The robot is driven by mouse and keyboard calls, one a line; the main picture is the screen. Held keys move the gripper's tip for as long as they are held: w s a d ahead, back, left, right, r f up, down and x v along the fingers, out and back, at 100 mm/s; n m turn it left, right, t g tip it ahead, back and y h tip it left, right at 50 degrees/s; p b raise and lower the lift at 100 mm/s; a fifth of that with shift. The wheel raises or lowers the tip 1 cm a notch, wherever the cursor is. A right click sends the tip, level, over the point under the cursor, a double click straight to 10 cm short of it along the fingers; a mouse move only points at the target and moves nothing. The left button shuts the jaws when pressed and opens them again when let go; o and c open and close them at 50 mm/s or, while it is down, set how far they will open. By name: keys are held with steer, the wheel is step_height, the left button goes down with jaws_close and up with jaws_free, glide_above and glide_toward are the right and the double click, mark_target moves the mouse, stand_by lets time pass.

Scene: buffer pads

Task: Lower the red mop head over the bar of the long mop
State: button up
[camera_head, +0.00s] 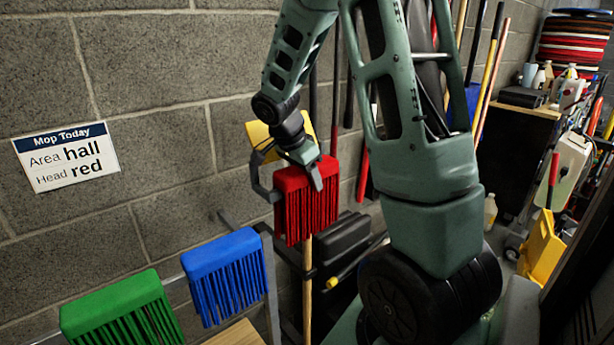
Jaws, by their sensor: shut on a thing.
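The red mop head (305,203) is held in my gripper (291,186), with one finger at its left side and the other across its front. Its red strands hang down. A wooden pole (307,290) shows directly below the red head, and its upper end is hidden behind the strands. No bar shows at the top of this pole. I cannot tell whether the red head is around a bar or apart from it. A yellow block-shaped thing (260,138) shows behind my wrist, partly hidden.
A blue mop head (226,274) and a green mop head (122,312) hang on a rail at the lower left. A wall sign (66,157) reads "Mop Today, Area hall, Head red". Several long handles lean on the wall behind my arm. A yellow bucket (541,248) stands at the right.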

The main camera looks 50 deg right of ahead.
steer(key=shift+f+b, duration=0.4)
steer(key=shift+b, duration=0.15)
steer(key=o, duration=1.2)
steer(key=b+v, duration=0.1)
steer(key=v, duration=1.6)
steer(key=shift+a+r, duration=0.15)
steer(key=shift+a, duration=0.05)
